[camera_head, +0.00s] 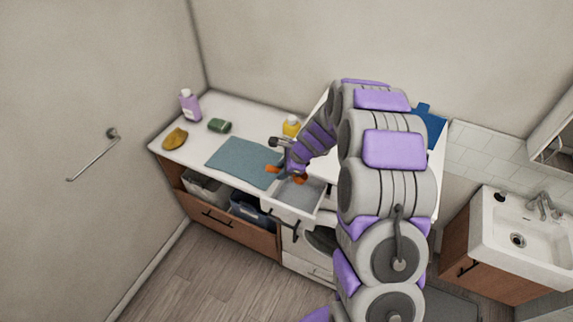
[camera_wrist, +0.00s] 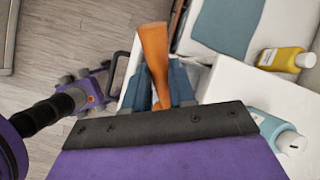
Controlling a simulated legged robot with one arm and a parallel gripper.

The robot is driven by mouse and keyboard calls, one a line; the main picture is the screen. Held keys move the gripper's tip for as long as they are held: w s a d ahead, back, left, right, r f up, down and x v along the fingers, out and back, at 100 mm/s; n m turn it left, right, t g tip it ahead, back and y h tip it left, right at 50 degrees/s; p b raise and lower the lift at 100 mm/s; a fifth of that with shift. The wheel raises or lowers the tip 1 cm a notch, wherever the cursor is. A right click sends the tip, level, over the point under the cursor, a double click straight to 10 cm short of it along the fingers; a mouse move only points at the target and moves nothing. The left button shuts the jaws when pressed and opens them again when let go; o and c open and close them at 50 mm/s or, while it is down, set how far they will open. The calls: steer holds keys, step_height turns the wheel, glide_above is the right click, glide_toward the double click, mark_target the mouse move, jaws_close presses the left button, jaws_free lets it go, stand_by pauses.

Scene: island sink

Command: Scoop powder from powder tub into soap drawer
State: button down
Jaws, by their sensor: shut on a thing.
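My gripper (camera_head: 287,171) is shut on an orange scoop, whose handle shows between the fingers in the wrist view (camera_wrist: 154,55). In the head view orange parts (camera_head: 300,178) show at the gripper, over the back of the open soap drawer. The soap drawer (camera_head: 292,212) is a white box pulled out from the white machine, with a grey inside. In the wrist view the white drawer (camera_wrist: 131,78) and its dark handle lie below the scoop. I cannot tell whether the scoop holds powder or touches the drawer. I cannot make out the powder tub for certain.
A teal mat (camera_head: 243,158) lies on the white counter left of the drawer. A purple bottle (camera_head: 189,105), green sponge (camera_head: 219,125) and yellow item (camera_head: 175,138) are further left.

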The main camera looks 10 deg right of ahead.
mark_target(273, 170)
steer(key=shift+w+a+g+h, duration=0.15)
steer(key=shift+a+h, duration=0.5)
steer(key=shift+h, duration=0.45)
steer(key=shift+w+a+g+h, duration=0.15)
steer(key=shift+a+h, duration=0.45)
steer(key=shift+h, duration=0.5)
steer(key=shift+s+a+h, duration=0.1)
steer(key=shift+a+h, duration=0.2)
